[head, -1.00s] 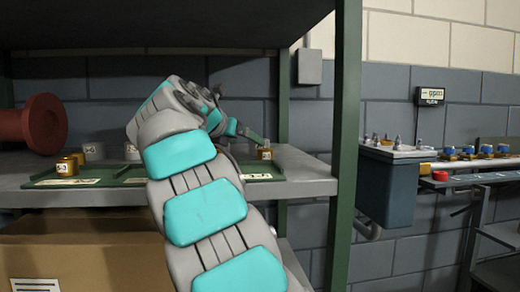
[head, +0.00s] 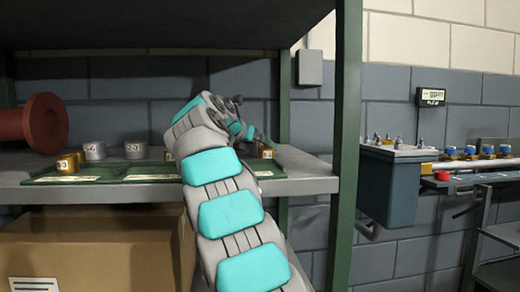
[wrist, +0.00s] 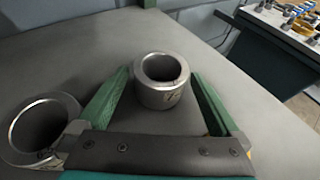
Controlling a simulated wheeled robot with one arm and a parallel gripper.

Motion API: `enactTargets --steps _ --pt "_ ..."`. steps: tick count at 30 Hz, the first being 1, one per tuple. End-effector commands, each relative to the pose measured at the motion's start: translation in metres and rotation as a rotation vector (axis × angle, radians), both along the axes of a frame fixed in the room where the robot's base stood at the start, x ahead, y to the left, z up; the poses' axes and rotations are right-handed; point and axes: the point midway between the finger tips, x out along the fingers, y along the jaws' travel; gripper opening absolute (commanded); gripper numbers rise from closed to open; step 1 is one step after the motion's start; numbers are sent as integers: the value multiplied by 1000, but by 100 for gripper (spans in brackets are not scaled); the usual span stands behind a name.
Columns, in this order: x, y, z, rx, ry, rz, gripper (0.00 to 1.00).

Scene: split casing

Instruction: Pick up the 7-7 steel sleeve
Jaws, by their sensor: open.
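A steel sleeve (wrist: 161,97) stands upright in the wrist view, with its hollow top facing the camera. A mark on its side is partly visible, but I cannot read it fully. My gripper (wrist: 160,76) is open, with one green finger on each side of this sleeve. I cannot tell whether either finger touches it. A second, larger-looking steel ring (wrist: 18,128) stands outside the left finger. In the head view my arm hides most of the gripper and the sleeve between its fingers.
In the head view, two steel sleeves (head: 95,151) (head: 134,151) and a brass one (head: 67,164) stand left of my arm on the shelf (head: 310,180). Another brass piece (head: 266,152) is right of it. A green post (head: 346,130) and the upper shelf bound the space.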

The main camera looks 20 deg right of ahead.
Motion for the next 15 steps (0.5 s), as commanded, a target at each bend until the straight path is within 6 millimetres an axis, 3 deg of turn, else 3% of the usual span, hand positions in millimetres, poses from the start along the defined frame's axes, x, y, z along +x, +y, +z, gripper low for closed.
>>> enactTargets --steps 2,15 --pt "0 0 0 0 0 0 99" --pt "0 0 0 0 0 0 49"
